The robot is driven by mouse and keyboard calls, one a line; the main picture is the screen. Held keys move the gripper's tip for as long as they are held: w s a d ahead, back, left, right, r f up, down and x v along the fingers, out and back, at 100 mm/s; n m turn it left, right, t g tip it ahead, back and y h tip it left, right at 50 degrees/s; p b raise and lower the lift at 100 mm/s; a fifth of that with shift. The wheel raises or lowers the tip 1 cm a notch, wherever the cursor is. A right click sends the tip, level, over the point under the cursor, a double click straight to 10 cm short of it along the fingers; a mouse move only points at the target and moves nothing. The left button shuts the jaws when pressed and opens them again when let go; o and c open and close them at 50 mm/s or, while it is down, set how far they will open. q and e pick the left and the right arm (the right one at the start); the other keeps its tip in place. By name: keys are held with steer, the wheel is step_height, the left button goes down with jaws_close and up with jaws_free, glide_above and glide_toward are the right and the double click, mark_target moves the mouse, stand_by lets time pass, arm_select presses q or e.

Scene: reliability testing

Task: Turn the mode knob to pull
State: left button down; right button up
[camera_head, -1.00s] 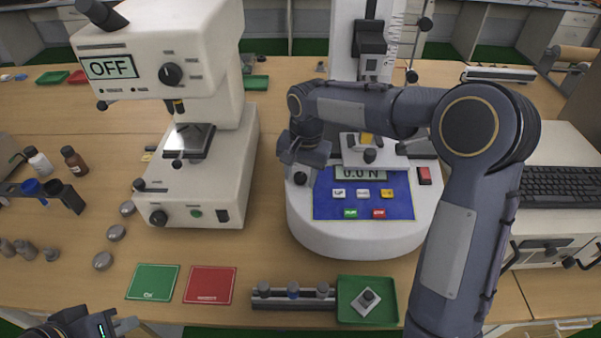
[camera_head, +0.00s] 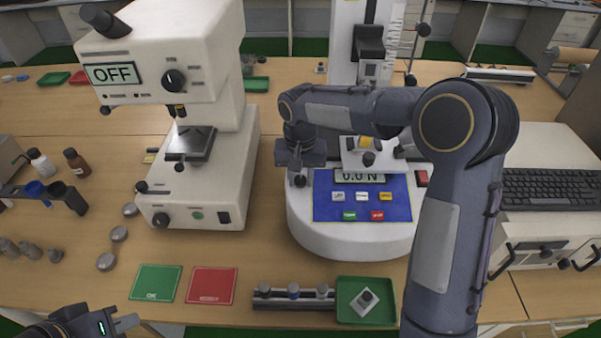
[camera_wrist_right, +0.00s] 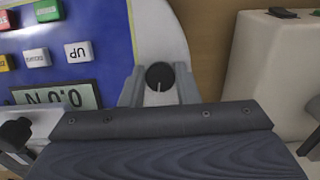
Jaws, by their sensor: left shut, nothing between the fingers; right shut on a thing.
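The mode knob (camera_wrist_right: 160,75) is a small black round knob with a white pointer line, on the white base of the force tester (camera_head: 352,240), left of its blue panel. In the right wrist view its pointer line points down toward my wrist. My right gripper (camera_wrist_right: 159,86) is shut on the knob, one finger on each side. In the head view the right gripper (camera_head: 299,178) is over the knob, which shows as a dark spot below the fingers (camera_head: 300,182). My left gripper (camera_head: 118,326) is shut and empty at the lower left, partly cut off.
The display (camera_head: 360,175) reads 0.0 N above several coloured buttons. A white hardness tester (camera_head: 225,165) showing OFF stands to the left. A green tray (camera_head: 345,283) with a small part, a rack (camera_head: 275,304) and green and red mats (camera_head: 155,283) lie in front.

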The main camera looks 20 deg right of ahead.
steer(key=n+h+p, duration=0.1)
steer(key=n, duration=0.2)
steer(key=shift+r+n, duration=0.1)
steer(key=shift+n, duration=0.2)
steer(key=shift+n+h+p, duration=0.4)
steer(key=shift+n+h, duration=0.2)
steer(key=shift+n, duration=1.5)
steer(key=o, duration=1)
steer(key=shift+c, duration=0.2)
steer(key=shift+a, duration=0.1)
step_height(320, 180, up, 8)
steer(key=a, duration=0.1)
steer(key=shift+a+f, duration=0.25)
steer(key=shift+s, duration=0.1)
